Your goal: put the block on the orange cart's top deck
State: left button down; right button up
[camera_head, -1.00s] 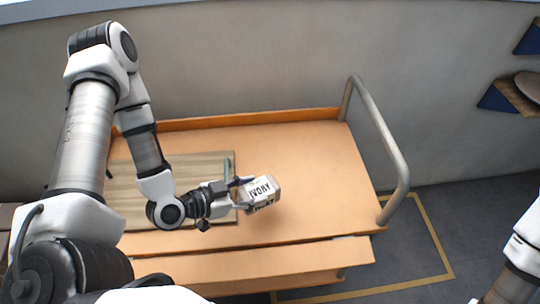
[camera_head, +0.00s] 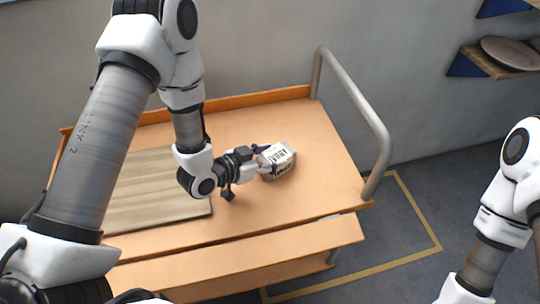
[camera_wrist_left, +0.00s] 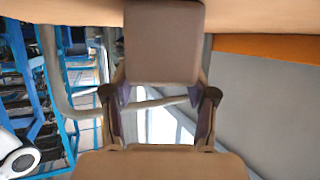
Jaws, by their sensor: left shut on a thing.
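The block (camera_head: 278,161) is a small pale box with dark "IVORY" lettering. My left gripper (camera_head: 264,162) is shut on it from the left, its fingers partly hidden by the block. The block is over the middle to right part of the orange cart's top deck (camera_head: 315,170). I cannot tell whether it touches the deck or is slightly above it. In the left wrist view my left gripper's fingers (camera_wrist_left: 160,110) show on both sides. My right gripper is out of view; only part of that arm shows at the right.
A wooden board (camera_head: 150,190) lies on the deck left of the block. A grey tubular handle (camera_head: 360,115) rises at the cart's right end. A wall shelf with a plate (camera_head: 510,52) is at the upper right. Bare deck surrounds the block on the right.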

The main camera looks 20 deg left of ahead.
pick_arm(q)
jog(key=shift+c, duration=1.7)
grip_release()
jog(key=shift+s, duration=0.1)
jog(key=shift+r, duration=0.1)
jog(key=shift+s+a, duration=0.25)
jog(key=v, duration=0.5)
jog(key=shift+s+a+r, duration=0.1)
jog(key=shift+s+r, duration=0.05)
jog(key=shift+r, duration=0.05)
jog(key=p+v, duration=0.4)
jog(key=v, duration=0.2)
